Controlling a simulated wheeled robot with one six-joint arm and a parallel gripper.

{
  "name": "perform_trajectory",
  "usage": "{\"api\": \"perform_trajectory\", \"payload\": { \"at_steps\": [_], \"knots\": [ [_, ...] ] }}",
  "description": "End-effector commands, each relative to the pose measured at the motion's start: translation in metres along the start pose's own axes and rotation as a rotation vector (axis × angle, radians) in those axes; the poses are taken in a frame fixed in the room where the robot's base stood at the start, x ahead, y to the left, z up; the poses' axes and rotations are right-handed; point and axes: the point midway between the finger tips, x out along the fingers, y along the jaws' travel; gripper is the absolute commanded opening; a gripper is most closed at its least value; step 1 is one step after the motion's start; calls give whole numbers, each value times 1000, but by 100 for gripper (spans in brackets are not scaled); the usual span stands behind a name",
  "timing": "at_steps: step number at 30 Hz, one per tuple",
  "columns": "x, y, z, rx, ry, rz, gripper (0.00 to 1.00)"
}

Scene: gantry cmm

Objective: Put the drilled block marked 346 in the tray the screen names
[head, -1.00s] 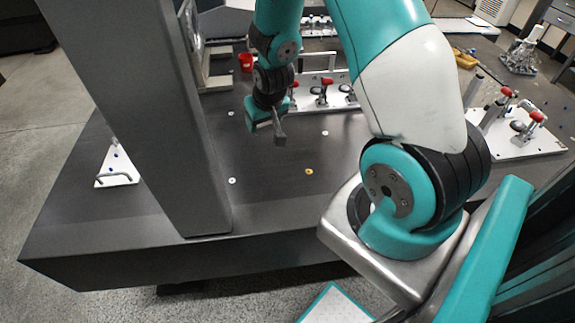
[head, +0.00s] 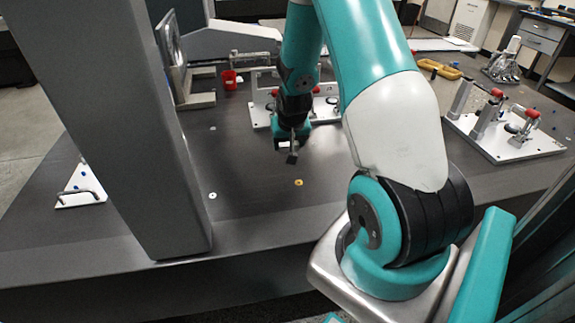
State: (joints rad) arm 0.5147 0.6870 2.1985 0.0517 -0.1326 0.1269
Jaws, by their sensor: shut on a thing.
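My gripper (head: 291,147) points down over the dark granite table, and is shut on a small grey block (head: 292,158). The block is too small in this view for any mark or holes to be read. A yellow tray (head: 440,69) lies at the back right, beyond the table fixtures. No readable screen text shows. A grey panel (head: 170,50) on a stand at the back left is seen nearly edge-on, and I cannot tell whether it is the screen.
A thick grey gantry column (head: 120,140) rises at the left. A red cup (head: 229,79) stands at the back. A white clamp plate (head: 500,140) is at the right and another (head: 262,115) is behind my gripper. The table's front middle is clear.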

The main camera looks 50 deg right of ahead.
Motion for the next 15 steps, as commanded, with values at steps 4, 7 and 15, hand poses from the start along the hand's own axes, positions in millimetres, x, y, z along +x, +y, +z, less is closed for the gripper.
{"api": "perform_trajectory", "payload": {
  "at_steps": [4,7,15],
  "knots": [
    [30,0,13,-1,-2,0,37],
    [40,0,16,-1,1,0,37],
    [70,0,29,-1,-1,0,37]
  ]
}}
